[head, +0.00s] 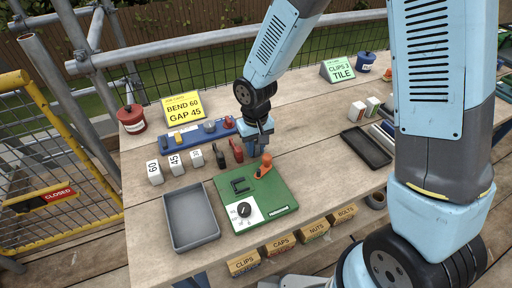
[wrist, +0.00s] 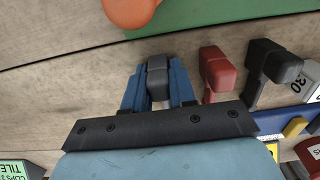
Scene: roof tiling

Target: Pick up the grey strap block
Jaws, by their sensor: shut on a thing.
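The grey strap block (wrist: 157,78) is between the two blue fingers of my gripper (wrist: 158,88) in the wrist view. My gripper is shut on it. In the head view my gripper (head: 258,148) is low over the bench, behind the green board, and the fingers mostly hide the block. I cannot tell whether the block touches the bench. A red strap block (wrist: 217,72) stands just beside the gripper, with a black one (wrist: 270,65) beyond it; the red one (head: 236,151) and black one (head: 219,155) also show in the head view.
The green board (head: 275,196) with an orange handle (head: 265,165) lies in front of my gripper. A blue rack (head: 180,138) with small parts is to the left, near white number blocks (head: 174,165). A grey tray (head: 190,232) sits front left.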

